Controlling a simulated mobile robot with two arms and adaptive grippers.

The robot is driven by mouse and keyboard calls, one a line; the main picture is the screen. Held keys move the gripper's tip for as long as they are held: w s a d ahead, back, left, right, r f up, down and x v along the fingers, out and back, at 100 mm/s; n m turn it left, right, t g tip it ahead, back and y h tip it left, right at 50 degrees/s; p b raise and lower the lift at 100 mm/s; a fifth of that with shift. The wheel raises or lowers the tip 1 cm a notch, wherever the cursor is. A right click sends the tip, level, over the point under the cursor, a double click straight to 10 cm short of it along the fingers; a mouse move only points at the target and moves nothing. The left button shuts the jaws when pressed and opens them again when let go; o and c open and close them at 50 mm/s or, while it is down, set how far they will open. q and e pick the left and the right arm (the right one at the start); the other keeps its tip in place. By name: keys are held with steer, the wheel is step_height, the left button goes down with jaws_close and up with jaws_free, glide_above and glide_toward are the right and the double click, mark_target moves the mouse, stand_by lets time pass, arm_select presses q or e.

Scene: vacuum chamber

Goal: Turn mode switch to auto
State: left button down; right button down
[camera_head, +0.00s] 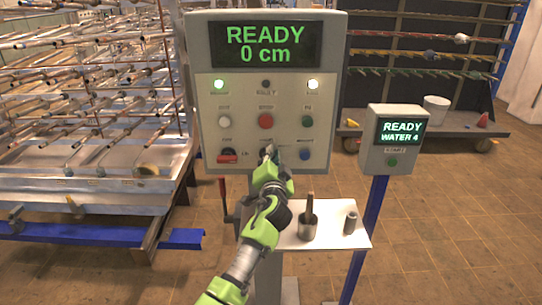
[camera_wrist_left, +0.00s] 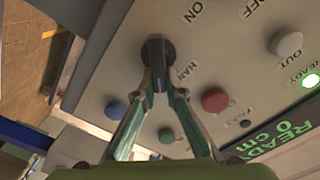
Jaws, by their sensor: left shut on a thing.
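The control panel (camera_head: 205,100) is a grey box with a display reading "READY 0 cm". Its mode switch is a black knob, mostly hidden by my gripper in the head view. In the wrist view the knob (camera_wrist_left: 157,48) shows at the top middle, with a partly hidden label starting "HA" beside it. My left gripper (camera_head: 269,152) reaches up to the panel's lower middle. Its two fingers (camera_wrist_left: 158,72) close together on the knob's handle. Which setting the knob points to I cannot tell. My right gripper is in neither view.
Around the knob are a red button (camera_head: 265,121), a white button (camera_head: 224,121), a blue button (camera_head: 305,153) and a red-handled switch (camera_head: 228,156). A smaller "WATER 4" panel (camera_head: 373,155) stands to the right.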

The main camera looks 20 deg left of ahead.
arm_select(q)
steer(key=shift+d+f+m, duration=0.2)
steer(key=shift+f+m, duration=0.05)
steer(key=shift+m, duration=0.95)
steer(key=c, duration=2.1)
jaws_free()
steer(key=v, duration=1.2)
